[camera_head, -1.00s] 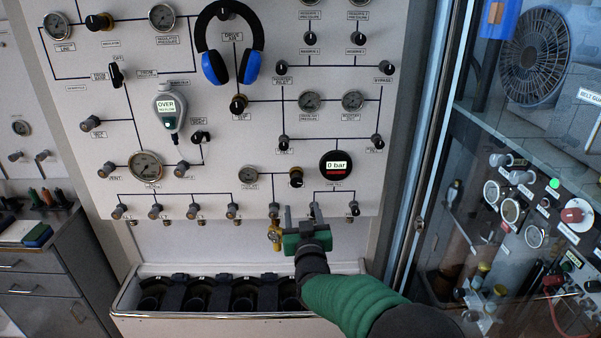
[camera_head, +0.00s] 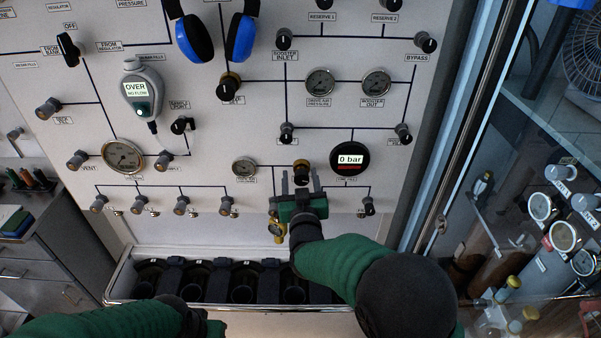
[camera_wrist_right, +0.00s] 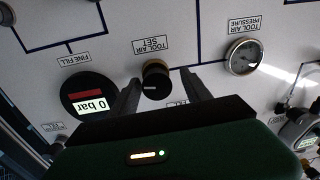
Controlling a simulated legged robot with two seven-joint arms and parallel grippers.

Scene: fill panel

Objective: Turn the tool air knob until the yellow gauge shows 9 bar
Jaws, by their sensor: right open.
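The tool air knob (camera_head: 301,170) is black with a brass-coloured base, low on the white panel. In the right wrist view the knob (camera_wrist_right: 155,80) sits under its upside-down TOOL AIR SET label. My right gripper (camera_head: 301,180) is open, its fingers pointing at the panel. In the wrist view the open fingers (camera_wrist_right: 160,88) appear on either side of the knob; I cannot tell whether they touch it. A small yellow gauge (camera_head: 278,231) hangs below the panel, left of my right wrist; its reading is too small to tell. My left gripper (camera_head: 212,327) shows only partly at the bottom edge.
A round black display (camera_head: 349,159) reading 0 bar is right of the knob. The tool air pressure gauge (camera_head: 244,167) is to its left. A grey bin with black holders (camera_head: 205,302) stands below the panel. A glass-fronted cabinet (camera_head: 500,180) is at the right.

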